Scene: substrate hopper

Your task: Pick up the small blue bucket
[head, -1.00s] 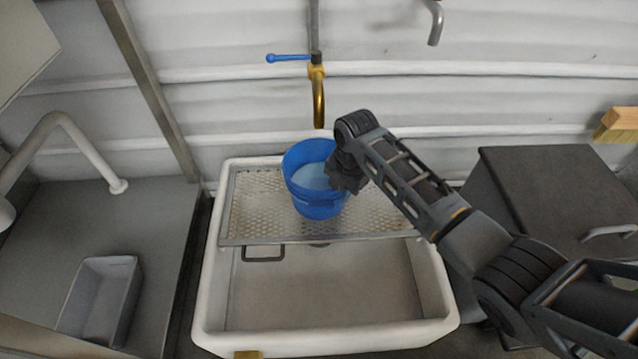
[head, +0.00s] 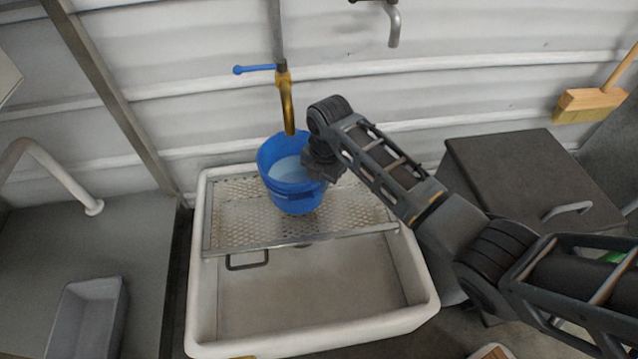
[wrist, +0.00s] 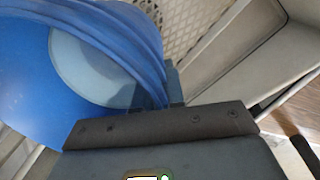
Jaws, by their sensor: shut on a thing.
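The small blue bucket (head: 293,195) is upright over the perforated metal rack at the back of the white sink. Its inside looks pale blue. My gripper (head: 322,168) is at the bucket's right side, shut on its rim. In the wrist view the bucket (wrist: 25,80) fills the upper left, and its rim runs into the gripper (wrist: 172,108). The fingertips are mostly hidden behind the gripper body. I cannot tell whether the bucket's base touches the rack.
The white sink (head: 197,290) has an open basin in front of the rack (head: 235,222). A brass tap (head: 287,105) with a blue lever hangs just above the bucket. A dark cabinet (head: 530,170) stands right; a grey bin (head: 85,315) is at lower left.

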